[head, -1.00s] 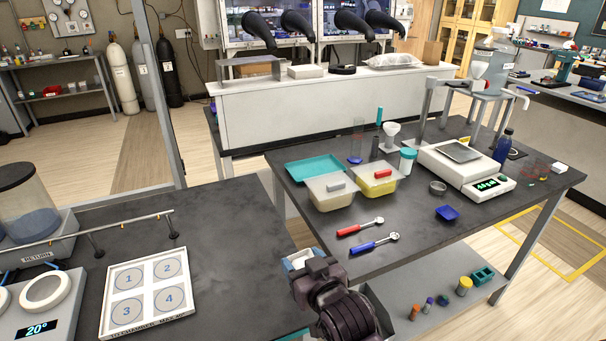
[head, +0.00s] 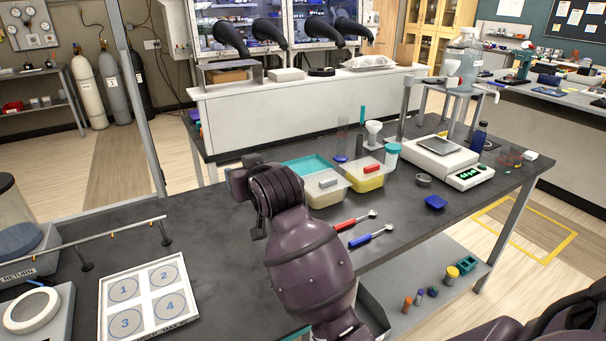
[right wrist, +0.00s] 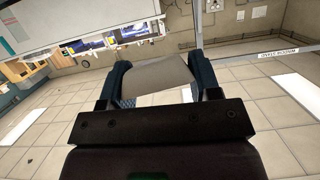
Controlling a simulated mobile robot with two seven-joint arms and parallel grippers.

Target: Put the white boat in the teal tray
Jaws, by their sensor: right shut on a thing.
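My right gripper (right wrist: 158,82) is shut on a pale, white-grey thing, which I take to be the white boat (right wrist: 160,72), held between blue fingers in the right wrist view. In the head view my right arm reaches up from the bottom, its wrist left of the tray in the picture. There the fingers and boat are hidden or too unclear to make out. My left gripper is not in view.
A tub with a grey block (head: 322,197) and a yellow tub with a red block (head: 367,181) stand in front of the tray. Red (head: 354,221) and blue (head: 371,236) tools lie nearer. A balance (head: 446,158) stands right. A numbered board (head: 146,297) lies front left.

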